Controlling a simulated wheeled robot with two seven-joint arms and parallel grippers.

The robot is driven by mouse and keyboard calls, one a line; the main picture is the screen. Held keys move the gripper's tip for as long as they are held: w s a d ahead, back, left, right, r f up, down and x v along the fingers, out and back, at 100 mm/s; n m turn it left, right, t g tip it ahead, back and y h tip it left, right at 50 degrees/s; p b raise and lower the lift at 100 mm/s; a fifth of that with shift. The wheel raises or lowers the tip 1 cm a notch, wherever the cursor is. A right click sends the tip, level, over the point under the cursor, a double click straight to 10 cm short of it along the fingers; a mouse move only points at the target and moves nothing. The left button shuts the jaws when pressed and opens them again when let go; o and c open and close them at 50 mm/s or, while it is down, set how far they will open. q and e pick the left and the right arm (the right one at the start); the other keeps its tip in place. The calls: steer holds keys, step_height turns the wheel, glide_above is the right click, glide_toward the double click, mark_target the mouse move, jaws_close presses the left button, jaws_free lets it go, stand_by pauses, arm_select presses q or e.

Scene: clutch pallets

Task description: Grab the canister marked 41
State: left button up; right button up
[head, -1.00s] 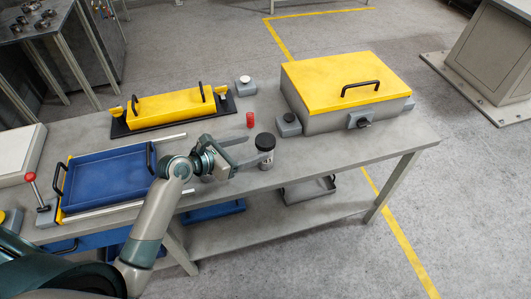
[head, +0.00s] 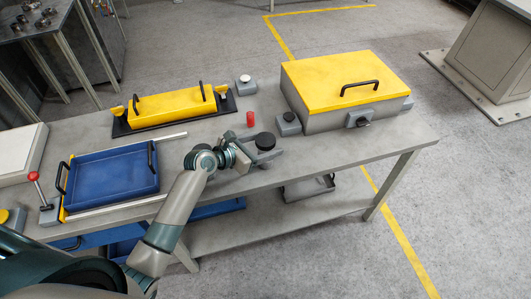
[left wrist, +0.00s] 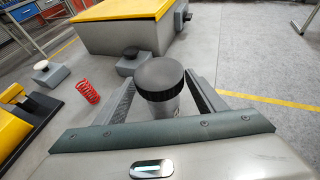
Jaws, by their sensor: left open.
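The canister (head: 265,141) is a short grey cylinder with a black lid, upright near the front edge of the workbench. Its body is mostly hidden in the head view. In the left wrist view the canister (left wrist: 160,85) stands between the two fingers, with a gap seen on the right side. A dark mark low on its body is too small to read. My left gripper (head: 262,150) is open around the canister, one finger on each side. My right gripper is not in view.
A red spring (head: 250,119) stands just behind the canister. A grey box with a yellow lid (head: 345,80) is to the right, with a black-knobbed block (head: 289,124) at its corner. A blue tray (head: 110,180) lies left. A yellow cover (head: 170,105) is at the back.

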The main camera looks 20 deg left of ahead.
arm_select(q)
steer(key=shift+p+x, duration=0.35)
steer(key=shift+x, duration=1.7)
steer(key=shift+s+f, duration=0.15)
steer(key=shift+f, duration=0.05)
steer(key=c, duration=1.2)
